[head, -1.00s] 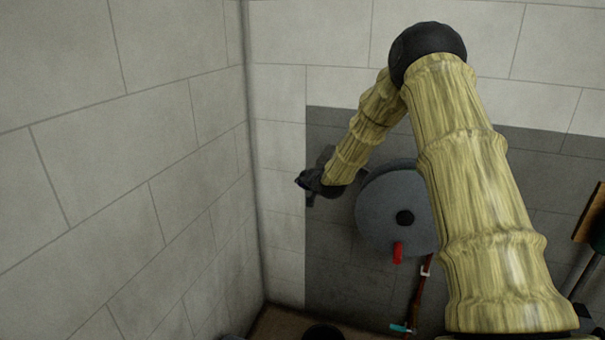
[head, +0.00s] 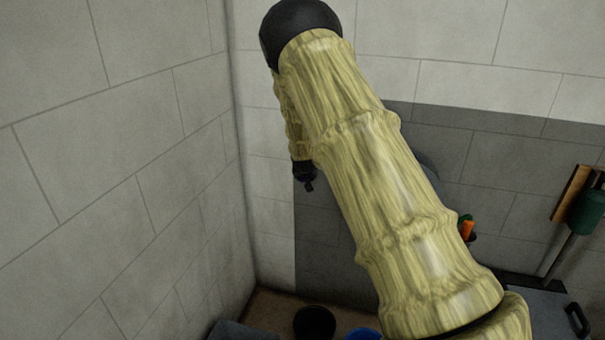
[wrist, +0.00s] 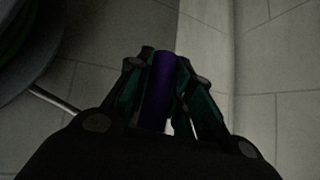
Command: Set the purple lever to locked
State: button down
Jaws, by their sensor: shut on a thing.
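The purple lever (wrist: 154,85) stands between the two fingers of my gripper (wrist: 162,70) in the wrist view, with a finger against each side. My gripper is shut on it. In the head view my dark gripper (head: 305,178) hangs by the left edge of the grey wall panel, pointing downward. My arm hides most of it, and I cannot make out the lever there. No locked marking shows in either view.
A round grey disc (head: 428,168) on the wall is mostly behind my arm. A black bucket (head: 315,322) and a blue one (head: 363,334) stand on the floor below. A green object (head: 587,212) hangs at right. The left wall (head: 150,200) is close and bare.

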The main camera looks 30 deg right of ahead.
jog(key=shift+s+d, duration=0.1)
dwell(0.5)
jog(key=c, duration=1.3)
grip_release()
jog(key=shift+o, duration=0.2)
jog(key=v, duration=1.2)
